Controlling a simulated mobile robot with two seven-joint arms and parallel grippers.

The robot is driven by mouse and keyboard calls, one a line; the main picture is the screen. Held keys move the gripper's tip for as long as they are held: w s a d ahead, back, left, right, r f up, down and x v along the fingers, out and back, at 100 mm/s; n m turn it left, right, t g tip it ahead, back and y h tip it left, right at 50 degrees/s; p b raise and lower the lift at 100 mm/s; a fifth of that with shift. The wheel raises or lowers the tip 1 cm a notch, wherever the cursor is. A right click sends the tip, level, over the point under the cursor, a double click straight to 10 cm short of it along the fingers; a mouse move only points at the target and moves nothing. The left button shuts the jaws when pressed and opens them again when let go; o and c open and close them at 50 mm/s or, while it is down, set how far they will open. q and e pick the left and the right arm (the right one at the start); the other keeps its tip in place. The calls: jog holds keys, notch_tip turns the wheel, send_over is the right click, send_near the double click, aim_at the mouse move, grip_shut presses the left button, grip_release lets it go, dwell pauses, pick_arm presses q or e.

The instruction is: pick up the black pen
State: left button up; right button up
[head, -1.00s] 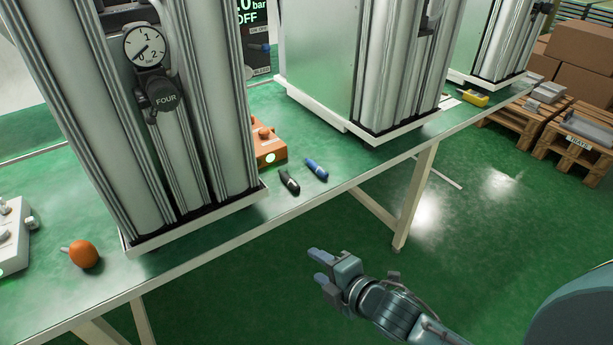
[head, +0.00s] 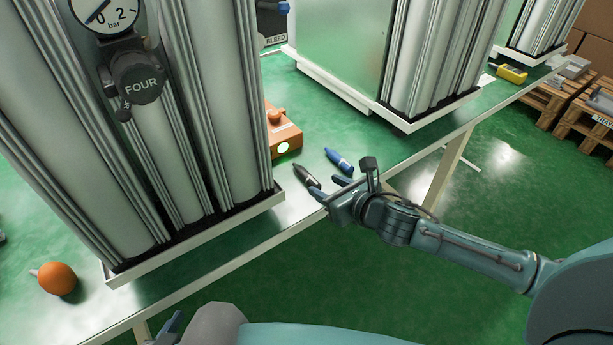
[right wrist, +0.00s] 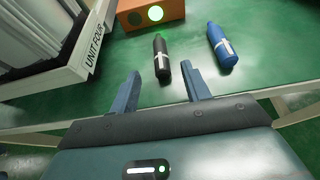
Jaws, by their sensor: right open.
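The black pen (head: 305,176) lies on the green table near its front edge, beside the column base. It has a white band, seen in the right wrist view (right wrist: 161,62). My right gripper (head: 330,187) is open and empty at the table edge. In the right wrist view its two blue fingers (right wrist: 160,74) point at the pen, whose near end appears between the fingertips. I cannot tell how far the fingers are above the table. A blue fingertip, apparently of my left gripper (head: 170,326), shows at the bottom; its jaws are mostly out of frame.
A blue pen (head: 339,161) lies just right of the black one. An orange box with a green light (head: 284,136) stands behind. The column's white base tray (head: 205,238), marked UNIT FOUR, is close on the left. An orange bulb (head: 57,279) lies far left.

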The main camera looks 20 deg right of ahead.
aim_at(310, 177)
jog(key=x, duration=0.7)
jog(key=shift+w+a+f+b, duration=0.1)
jog(key=shift+w+f+b, duration=0.15)
jog(key=shift+w+b, duration=0.15)
jog(key=shift+s, duration=0.1)
grip_shut()
